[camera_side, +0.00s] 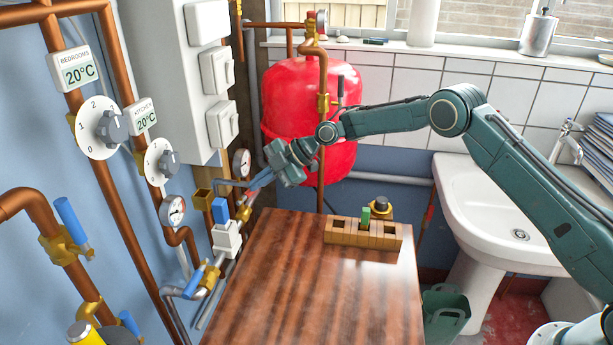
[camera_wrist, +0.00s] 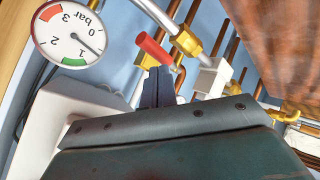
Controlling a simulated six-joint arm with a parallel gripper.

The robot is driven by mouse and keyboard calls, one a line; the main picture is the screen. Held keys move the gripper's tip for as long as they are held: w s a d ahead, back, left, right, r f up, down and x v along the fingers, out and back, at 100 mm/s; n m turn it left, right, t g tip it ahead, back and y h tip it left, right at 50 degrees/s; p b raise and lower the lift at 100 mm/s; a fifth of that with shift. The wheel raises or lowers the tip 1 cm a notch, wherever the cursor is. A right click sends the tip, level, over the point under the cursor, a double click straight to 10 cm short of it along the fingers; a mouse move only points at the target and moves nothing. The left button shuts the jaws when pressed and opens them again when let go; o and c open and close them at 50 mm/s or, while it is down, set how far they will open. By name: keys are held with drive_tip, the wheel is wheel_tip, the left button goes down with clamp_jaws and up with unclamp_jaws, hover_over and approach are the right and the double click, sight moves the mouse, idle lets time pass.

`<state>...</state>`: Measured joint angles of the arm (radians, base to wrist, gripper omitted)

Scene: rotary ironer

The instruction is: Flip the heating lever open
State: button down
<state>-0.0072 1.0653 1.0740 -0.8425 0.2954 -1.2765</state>
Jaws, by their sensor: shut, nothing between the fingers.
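A red lever (camera_wrist: 154,50) sits on a brass valve in the wrist view, slanting across the pipe. I take it to be the heating lever, though no label on it can be read. My gripper (camera_wrist: 160,72) is shut and empty, its dark fingertips right beside the red handle. Whether they touch it I cannot tell. In the side view my gripper (camera_side: 268,176) reaches in from the right to the valves beside the wooden table, and it partly hides the lever there.
A pressure gauge (camera_wrist: 68,34) is close by. A white fitting with a blue top (camera_side: 227,237) and blue-handled valves (camera_side: 70,220) stand along the wall. The table (camera_side: 310,290) carries a wooden block (camera_side: 345,232); its front is clear. A red tank (camera_side: 300,100) stands behind my arm.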

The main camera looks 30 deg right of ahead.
drive_tip(key=s+d+r, duration=0.1)
drive_tip(key=d+r, duration=0.7)
drive_tip(key=d, duration=0.1)
drive_tip(key=shift+s+r, duration=0.25)
drive_tip(key=shift+r, duration=0.15)
drive_tip(key=shift+r, duration=0.1)
